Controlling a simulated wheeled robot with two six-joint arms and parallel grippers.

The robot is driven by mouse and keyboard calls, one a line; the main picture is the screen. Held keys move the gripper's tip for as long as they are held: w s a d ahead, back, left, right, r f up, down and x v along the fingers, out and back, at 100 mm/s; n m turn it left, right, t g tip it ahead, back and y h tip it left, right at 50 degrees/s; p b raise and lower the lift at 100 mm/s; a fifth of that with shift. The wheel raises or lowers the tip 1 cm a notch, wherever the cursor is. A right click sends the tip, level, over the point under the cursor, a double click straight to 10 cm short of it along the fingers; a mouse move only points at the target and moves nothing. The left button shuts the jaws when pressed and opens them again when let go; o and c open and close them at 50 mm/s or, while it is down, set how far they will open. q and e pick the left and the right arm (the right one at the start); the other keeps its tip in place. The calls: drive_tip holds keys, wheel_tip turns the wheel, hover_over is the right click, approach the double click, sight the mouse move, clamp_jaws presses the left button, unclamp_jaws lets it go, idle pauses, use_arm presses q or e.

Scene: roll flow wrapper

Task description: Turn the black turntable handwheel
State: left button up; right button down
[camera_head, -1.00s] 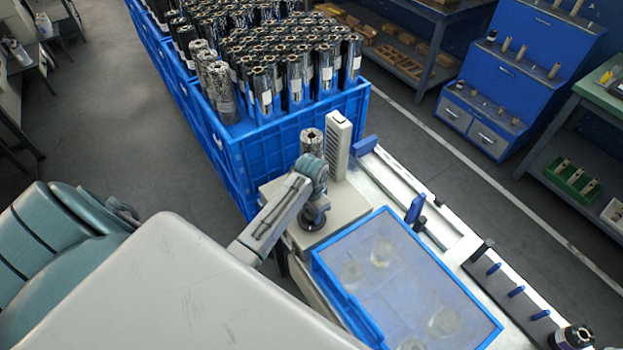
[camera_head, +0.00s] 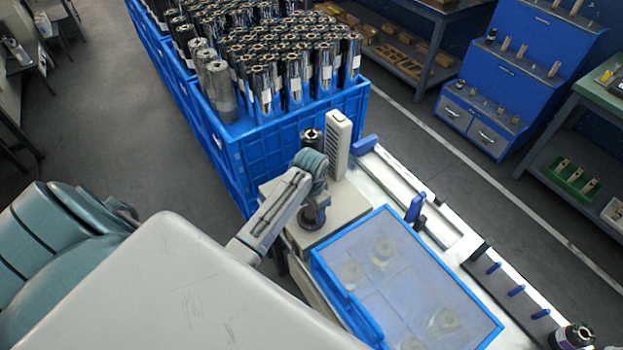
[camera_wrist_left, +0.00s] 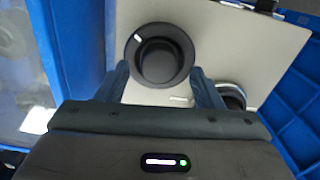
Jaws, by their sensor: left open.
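The black turntable handwheel (camera_wrist_left: 160,55) is a round dark disc with a raised hub and a small white mark near its rim, set on a pale machine top. In the head view the handwheel (camera_head: 312,220) shows partly below my left gripper (camera_head: 316,196), which points down over it. In the left wrist view the fingers of my left gripper (camera_wrist_left: 159,72) are open, one at each side of the wheel's near part; I cannot tell whether they touch it. My right gripper is not in view.
An upright roll (camera_head: 311,136) stands close behind my left gripper, beside a grey slotted column (camera_head: 338,145). A blue-framed clear cover (camera_head: 348,292) lies to the right. A blue crate (camera_head: 290,140) full of rolls stands behind. The floor at left is open.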

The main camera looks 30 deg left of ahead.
sight(312, 213)
use_arm(q)
wheel_tip(312, 213, up, 7)
drive_tip(key=shift+f+b, duration=0.2)
drive_tip(key=shift+b, duration=0.75)
wheel_tip(312, 213, up, 3)
drive_tip(key=shift+f+p, duration=0.1)
drive_tip(key=shift+p, duration=0.3)
